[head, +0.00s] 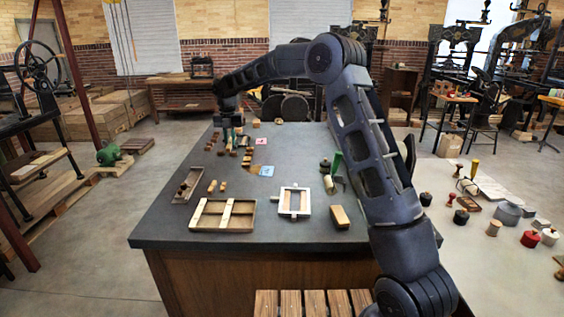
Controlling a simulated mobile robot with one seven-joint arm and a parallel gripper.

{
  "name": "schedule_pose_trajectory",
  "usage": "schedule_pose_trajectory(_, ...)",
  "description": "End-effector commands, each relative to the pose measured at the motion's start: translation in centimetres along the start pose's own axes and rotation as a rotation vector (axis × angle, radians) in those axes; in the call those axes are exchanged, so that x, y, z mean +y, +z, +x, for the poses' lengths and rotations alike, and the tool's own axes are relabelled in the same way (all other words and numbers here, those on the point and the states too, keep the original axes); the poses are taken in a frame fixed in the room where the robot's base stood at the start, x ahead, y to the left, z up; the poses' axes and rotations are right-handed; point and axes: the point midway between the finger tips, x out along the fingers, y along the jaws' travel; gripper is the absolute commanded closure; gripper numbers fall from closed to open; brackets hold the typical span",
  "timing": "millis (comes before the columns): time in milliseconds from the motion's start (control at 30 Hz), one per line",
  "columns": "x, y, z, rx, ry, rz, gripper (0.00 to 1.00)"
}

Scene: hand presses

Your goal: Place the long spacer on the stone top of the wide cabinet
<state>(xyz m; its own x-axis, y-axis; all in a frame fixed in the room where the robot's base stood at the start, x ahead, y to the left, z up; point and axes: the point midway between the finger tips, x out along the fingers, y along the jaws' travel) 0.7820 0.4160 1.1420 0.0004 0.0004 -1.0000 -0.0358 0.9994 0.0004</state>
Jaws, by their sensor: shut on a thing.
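The wide cabinet with the dark grey stone top (165,226) and brown wooden sides fills the middle of the head view. My gripper (229,133) is over the far left part of this top, pointing down. It is shut on a small wooden piece (229,143), mostly hidden by the fingers; I cannot tell for certain that it is the long spacer. Several small wooden blocks (246,158) lie close around the gripper. Whether the held piece touches the top is too small to tell.
A shallow wooden frame tray (194,218), a white square frame (281,201) and a wooden block (339,216) stand along the near side. Small cards (267,171) and a narrow tray (180,195) lie farther back. A pale table (480,268) with knobs and tins is at right.

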Motion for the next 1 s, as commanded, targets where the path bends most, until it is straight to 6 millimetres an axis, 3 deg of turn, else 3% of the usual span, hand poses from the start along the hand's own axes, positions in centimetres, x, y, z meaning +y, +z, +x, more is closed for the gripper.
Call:
schedule_pose_trajectory(167,0.0,0.0,2.5,0.002,-0.001,0.001,1.0)
schedule_pose_trajectory(700,0.0,0.0,13.8,0.001,-0.001,0.001,1.0)
schedule_pose_trajectory(833,0.0,-0.1,15.6,0.002,-0.001,0.001,1.0)
schedule_pose_trajectory(1000,0.0,0.0,16.5,0.001,-0.001,0.001,1.0)
